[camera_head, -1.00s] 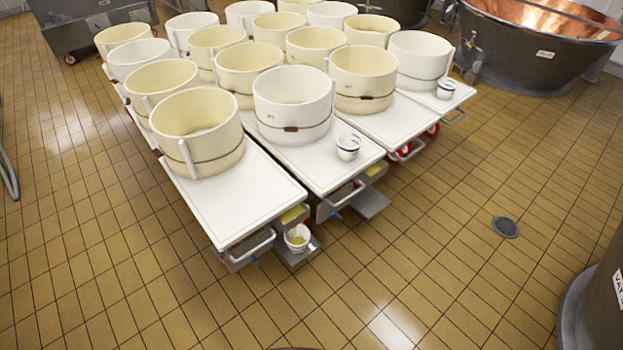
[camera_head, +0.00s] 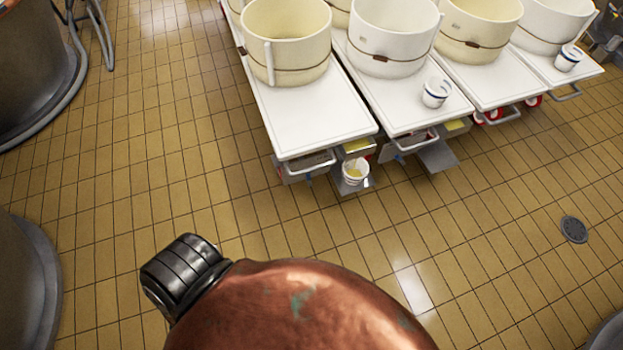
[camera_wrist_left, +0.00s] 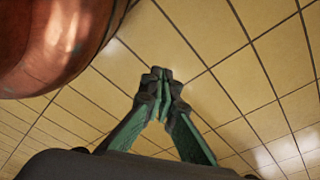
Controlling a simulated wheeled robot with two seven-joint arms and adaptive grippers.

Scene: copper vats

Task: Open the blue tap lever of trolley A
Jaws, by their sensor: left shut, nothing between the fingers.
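A small blue bit (camera_head: 308,179), perhaps a tap lever, shows under the front edge of the nearest white-topped trolley (camera_head: 312,125). It is too small to tell its position, and I cannot read any letter marking trolley A. My left gripper (camera_wrist_left: 160,76) shows in the left wrist view, with its green and dark fingers brought together at the tips and nothing between them. It is over bare tiled floor, with no trolley or lever in that view. Neither gripper shows in the head view.
A cup with yellow contents (camera_head: 355,171) sits low beneath the nearest trolley's front. Cream and white tubs (camera_head: 287,45) stand on the trolleys. Dark vats stand at the left (camera_head: 25,80). A floor drain (camera_head: 574,229) lies at the right. The tiles before the trolleys are clear.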

